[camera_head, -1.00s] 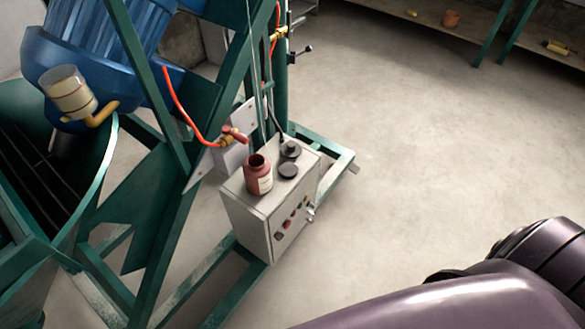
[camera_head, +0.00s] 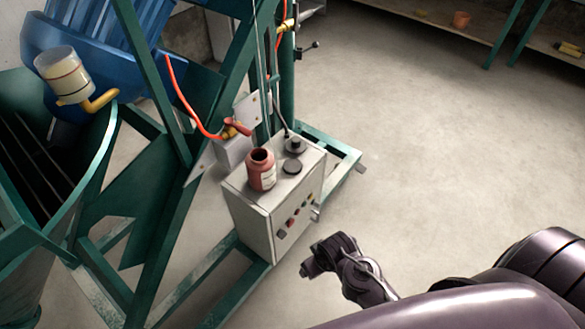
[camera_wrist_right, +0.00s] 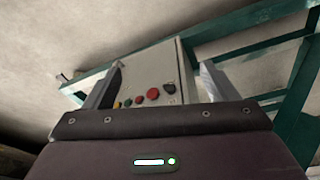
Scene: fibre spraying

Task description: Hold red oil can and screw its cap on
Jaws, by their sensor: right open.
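The red oil can (camera_head: 262,172) stands upright on top of the grey control box (camera_head: 245,195), its mouth open and uncovered. My left gripper is not in view.
A black round fitting (camera_head: 295,146) with a cable sits behind the disc. Buttons (camera_head: 297,215) line the box front. A red hose with a valve (camera_head: 235,129) and green frame beams (camera_head: 170,200) stand close left and behind. The floor (camera_head: 430,150) to the right is clear.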

